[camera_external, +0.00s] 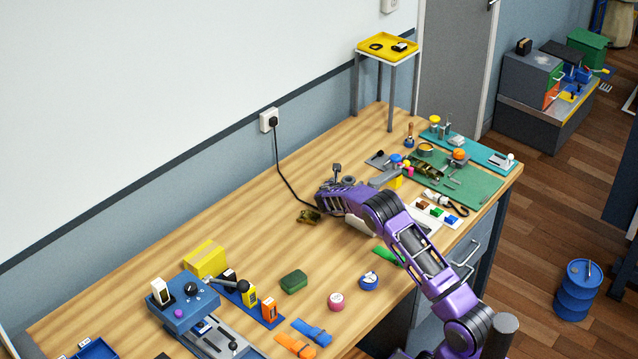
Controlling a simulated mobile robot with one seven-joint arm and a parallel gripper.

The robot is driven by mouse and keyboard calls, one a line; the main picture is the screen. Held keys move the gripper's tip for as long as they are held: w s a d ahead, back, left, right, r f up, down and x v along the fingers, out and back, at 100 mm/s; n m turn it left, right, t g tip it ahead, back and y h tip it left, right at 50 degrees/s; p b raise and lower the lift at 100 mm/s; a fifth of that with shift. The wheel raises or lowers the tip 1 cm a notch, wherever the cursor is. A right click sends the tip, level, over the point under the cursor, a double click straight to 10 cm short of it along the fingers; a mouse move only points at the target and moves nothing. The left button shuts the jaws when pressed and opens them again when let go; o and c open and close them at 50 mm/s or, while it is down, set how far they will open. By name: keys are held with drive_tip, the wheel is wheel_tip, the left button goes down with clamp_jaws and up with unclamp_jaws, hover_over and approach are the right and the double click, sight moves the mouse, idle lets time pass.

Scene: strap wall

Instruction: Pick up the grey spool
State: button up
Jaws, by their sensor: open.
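I cannot pick out the grey spool with certainty; it may be hidden by my purple arm or too small to tell. A small grey round shape shows against my wrist, and I cannot tell whether it is part of my arm. My gripper (318,207) is open, low over the middle of the workbench (235,240), pointing toward the wall side. Its fingers are hard to make out. A dark olive object (308,216) lies just left of it; I cannot tell whether they touch.
A black cable (281,180) runs from the wall socket to near my gripper. A yellow tray stand (388,47), green mats (470,183) and small tools fill the far end. A blue device (184,310) and yellow box (205,260) stand at left. The bench's wall side is mostly clear.

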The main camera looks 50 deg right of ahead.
drive_tip(key=shift+r, duration=0.1)
drive_tip(key=c, duration=1.4)
